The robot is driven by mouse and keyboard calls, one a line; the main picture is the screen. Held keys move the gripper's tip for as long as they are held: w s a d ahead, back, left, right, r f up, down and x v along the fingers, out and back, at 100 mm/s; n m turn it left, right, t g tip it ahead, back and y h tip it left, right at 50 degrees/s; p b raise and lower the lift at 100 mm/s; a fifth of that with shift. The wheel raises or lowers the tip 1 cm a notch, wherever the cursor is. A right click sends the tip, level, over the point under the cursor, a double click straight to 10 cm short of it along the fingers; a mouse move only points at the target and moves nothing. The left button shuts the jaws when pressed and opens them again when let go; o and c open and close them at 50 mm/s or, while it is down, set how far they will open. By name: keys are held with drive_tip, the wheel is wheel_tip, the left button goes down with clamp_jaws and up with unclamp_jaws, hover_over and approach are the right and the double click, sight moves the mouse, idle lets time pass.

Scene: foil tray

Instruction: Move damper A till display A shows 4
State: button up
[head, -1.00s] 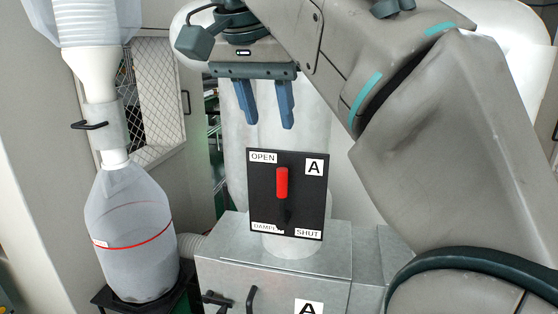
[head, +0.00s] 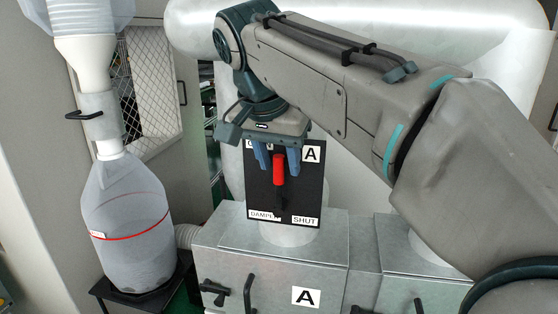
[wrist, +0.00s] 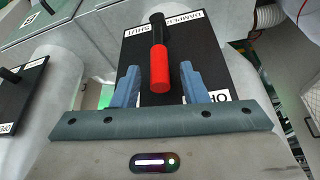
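Damper A's black plate (head: 302,196) stands on the duct above a metal box, with labels A, DAMPER and SHUT showing; the OPEN label is mostly covered by my gripper in the head view. Its red handle (head: 278,169) on a black lever hangs in the middle of the plate. My gripper (head: 277,166) is open in front of the plate's upper part. In the wrist view the red handle (wrist: 159,70) lies between the two blue fingers (wrist: 161,88), with a gap on each side. Display A is not in view.
A metal box (head: 265,275) marked A stands below the plate, with black handles on its front. In the wrist view a second black plate (wrist: 20,95) stands at left.

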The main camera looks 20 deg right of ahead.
drive_tip(key=shift+w+d+f, duration=0.1)
drive_tip(key=shift+f, duration=0.2)
